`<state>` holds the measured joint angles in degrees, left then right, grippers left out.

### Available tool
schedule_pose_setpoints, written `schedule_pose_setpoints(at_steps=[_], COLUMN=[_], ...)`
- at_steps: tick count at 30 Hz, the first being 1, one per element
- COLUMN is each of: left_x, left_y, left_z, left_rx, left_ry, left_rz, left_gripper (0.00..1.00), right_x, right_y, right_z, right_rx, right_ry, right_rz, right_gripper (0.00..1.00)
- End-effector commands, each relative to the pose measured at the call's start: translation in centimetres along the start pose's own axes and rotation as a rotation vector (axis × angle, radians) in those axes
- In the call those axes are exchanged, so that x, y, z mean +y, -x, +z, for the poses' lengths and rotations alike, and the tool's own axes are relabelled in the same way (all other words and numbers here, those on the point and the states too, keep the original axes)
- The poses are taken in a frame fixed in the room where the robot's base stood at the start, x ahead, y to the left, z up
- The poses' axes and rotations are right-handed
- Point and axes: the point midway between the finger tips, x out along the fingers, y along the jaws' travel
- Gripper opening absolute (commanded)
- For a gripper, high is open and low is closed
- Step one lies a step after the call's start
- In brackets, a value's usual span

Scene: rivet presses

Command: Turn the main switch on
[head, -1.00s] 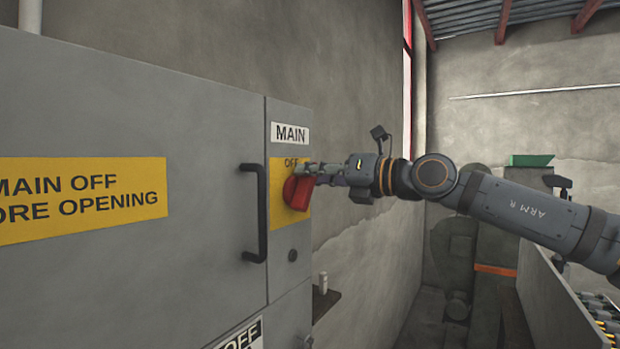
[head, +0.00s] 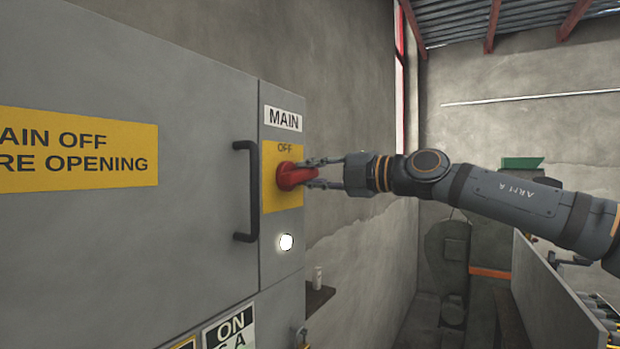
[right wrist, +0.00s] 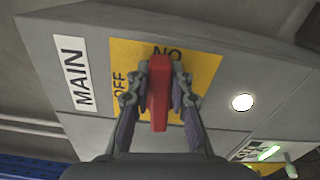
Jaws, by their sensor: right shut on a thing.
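The main switch is a red rotary handle (head: 290,176) on a yellow plate (head: 283,203) under a MAIN label on the grey cabinet. The handle lies about level in the head view, and OFF shows above it. In the right wrist view the handle (right wrist: 159,92) points at the word ON, with OFF to its left. My right gripper (head: 312,173) is shut on the handle, one finger on each side; both fingers (right wrist: 160,98) show in the right wrist view. A round lamp (head: 286,242) below the plate glows white. My left gripper is not in view.
A black door handle (head: 250,191) stands out from the cabinet left of the switch. A yellow warning sign (head: 75,150) is on the door. A small shelf (head: 318,298) is below right.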

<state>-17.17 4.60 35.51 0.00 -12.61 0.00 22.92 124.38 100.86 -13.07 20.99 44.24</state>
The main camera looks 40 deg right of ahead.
Motion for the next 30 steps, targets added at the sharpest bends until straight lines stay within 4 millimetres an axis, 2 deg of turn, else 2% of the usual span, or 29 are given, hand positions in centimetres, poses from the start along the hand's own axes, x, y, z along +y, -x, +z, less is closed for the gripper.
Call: schedule_pose_setpoints(at_steps=[9,27,28,30], left_x=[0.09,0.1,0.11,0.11], left_y=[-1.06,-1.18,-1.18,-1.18], left_z=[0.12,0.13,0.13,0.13], left_rx=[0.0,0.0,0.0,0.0], left_ry=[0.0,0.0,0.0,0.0], left_rz=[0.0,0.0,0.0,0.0], left_gripper=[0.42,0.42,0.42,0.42], right_x=[-0.57,-0.63,-0.63,-0.64], right_y=[0.01,0.0,0.0,0.0], right_z=[-0.01,-0.05,-0.05,-0.06], right_rx=[-0.001,0.0,0.0,0.0], right_ry=[-0.129,-0.163,-0.163,-0.162], right_rz=[0.001,0.0,0.0,0.0], right_gripper=[0.0,0.0,0.24,0.34])
